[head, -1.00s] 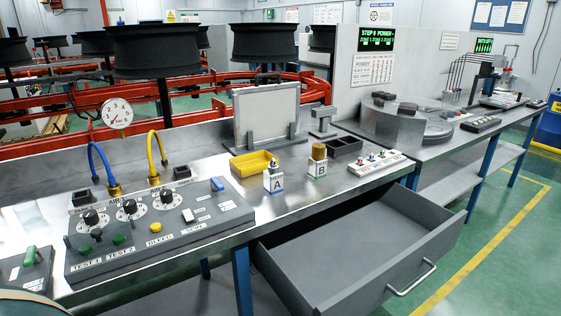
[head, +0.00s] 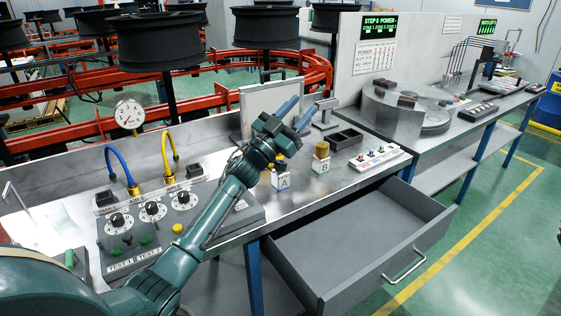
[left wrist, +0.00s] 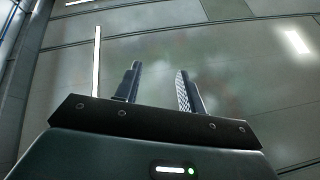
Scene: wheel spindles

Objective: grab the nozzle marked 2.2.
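A white rack (head: 380,158) with several small coloured-tipped pieces, possibly the nozzles, sits on the bench right of block B. Its labels are too small to read, so I cannot tell which piece is marked 2.2. My left gripper (head: 298,113) is raised over the bench, left of the rack and apart from it, with its fingers pointing up and away. In the left wrist view its two fingers (left wrist: 158,92) are spread, with nothing between them. My right gripper is not in view.
White blocks A (head: 281,181) and B (head: 321,165) stand near the bench's front edge. A dark divided bin (head: 346,138) is behind the rack. A grey drawer (head: 345,245) stands open below. A control panel (head: 150,225) is at left, partly behind my arm.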

